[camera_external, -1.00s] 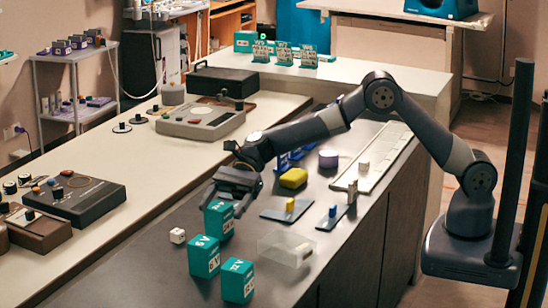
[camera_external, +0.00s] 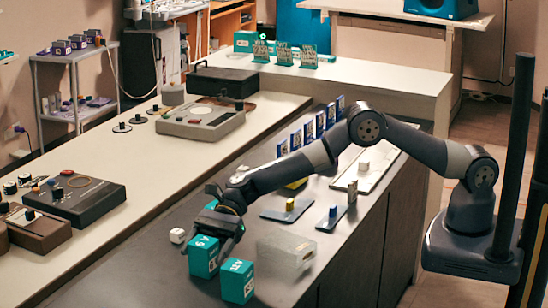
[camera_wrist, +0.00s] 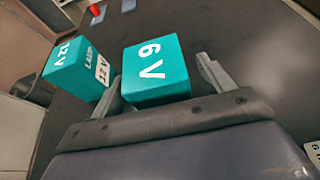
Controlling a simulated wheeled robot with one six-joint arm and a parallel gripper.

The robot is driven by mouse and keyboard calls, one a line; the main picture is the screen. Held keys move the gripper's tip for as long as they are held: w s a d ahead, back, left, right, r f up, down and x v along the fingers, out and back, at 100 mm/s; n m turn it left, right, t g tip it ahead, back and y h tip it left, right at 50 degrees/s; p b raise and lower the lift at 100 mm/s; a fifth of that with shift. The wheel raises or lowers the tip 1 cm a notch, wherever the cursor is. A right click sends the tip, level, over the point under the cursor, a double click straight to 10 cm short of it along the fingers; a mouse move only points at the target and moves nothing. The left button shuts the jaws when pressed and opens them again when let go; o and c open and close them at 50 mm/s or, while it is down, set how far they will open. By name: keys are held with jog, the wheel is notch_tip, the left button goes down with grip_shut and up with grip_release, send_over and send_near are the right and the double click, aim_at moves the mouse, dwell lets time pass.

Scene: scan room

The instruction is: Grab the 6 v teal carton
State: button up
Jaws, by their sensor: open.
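The teal 6 V carton (camera_external: 202,262) stands on the dark counter; in the wrist view its marked face (camera_wrist: 153,72) lies between the two fingers. My gripper (camera_external: 211,240) is open and reaches down at this carton, partly covering its top in the external view. In the wrist view the fingers (camera_wrist: 155,82) are spread on either side of the carton, and I cannot tell whether they touch it. A teal 12 V carton (camera_external: 237,283) stands close by and shows to the left in the wrist view (camera_wrist: 80,68). A third teal carton is mostly hidden behind my gripper.
A clear box (camera_external: 286,252) stands right of the cartons. A small white cube (camera_external: 177,236) lies to the left. A pale raised bench (camera_external: 150,165) runs along the left.

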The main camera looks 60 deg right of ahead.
jog(key=shift+a+f, duration=0.15)
jog(key=shift+a, duration=0.25)
jog(key=c, duration=1.1)
